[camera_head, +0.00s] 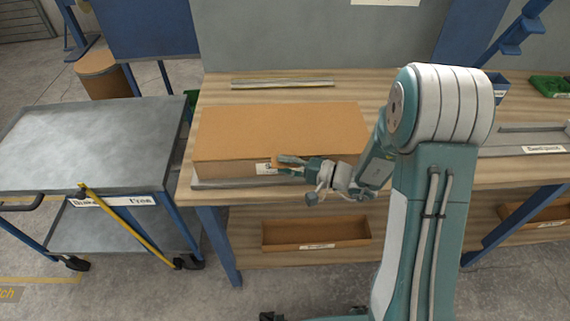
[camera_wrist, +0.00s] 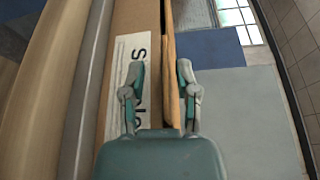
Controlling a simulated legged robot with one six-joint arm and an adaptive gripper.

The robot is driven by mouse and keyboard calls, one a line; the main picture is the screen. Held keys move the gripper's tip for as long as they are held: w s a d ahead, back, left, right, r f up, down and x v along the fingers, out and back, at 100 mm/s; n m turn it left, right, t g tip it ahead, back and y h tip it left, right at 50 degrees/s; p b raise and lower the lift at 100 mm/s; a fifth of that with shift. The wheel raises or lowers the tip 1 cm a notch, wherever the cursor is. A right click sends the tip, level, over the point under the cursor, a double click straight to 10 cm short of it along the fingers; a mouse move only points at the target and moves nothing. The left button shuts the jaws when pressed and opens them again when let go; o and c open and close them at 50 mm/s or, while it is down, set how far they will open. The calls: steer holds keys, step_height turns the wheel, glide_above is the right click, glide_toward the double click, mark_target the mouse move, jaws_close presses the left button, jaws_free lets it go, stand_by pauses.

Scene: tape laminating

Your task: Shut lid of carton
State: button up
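The brown cardboard carton (camera_head: 230,154) stands on the wooden workbench, with a white label on its front. Its lid (camera_head: 280,125) lies over the top and looks nearly flat. In the wrist view, a thin cardboard edge of the lid (camera_wrist: 171,62) stands beside the labelled carton side (camera_wrist: 116,45), with a dark line between them. My gripper (camera_head: 285,164) is at the carton's front edge, near the label. In the wrist view my gripper (camera_wrist: 160,85) has its fingers apart, one over the label and one beyond the lid edge. I cannot tell whether either finger touches the cardboard.
The workbench (camera_head: 400,88) has a grey bar (camera_head: 283,84) behind the carton and a metal rail along its front. An open brown box (camera_head: 316,234) sits on the lower shelf. A grey cart (camera_head: 90,140) stands left. My own arm hides the bench right of the carton.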

steer(key=v, duration=1.2)
steer(key=s+a+r+n+g+h, duration=0.3)
steer(key=s+g+h, duration=0.1)
steer(key=s, duration=0.2)
steer(key=s+a+r+n+g+h, duration=0.2)
steer(key=s+r+g+h, duration=0.15)
steer(key=s, duration=0.25)
steer(key=s+d+r+t+h, duration=0.5)
steer(key=d+r+t+h, duration=0.1)
steer(key=r+h, duration=0.2)
steer(key=shift+s+r+n+h, duration=0.2)
steer(key=shift+r+n+h, duration=0.05)
steer(key=shift+n+h, duration=0.15)
steer(key=shift+t, duration=0.25)
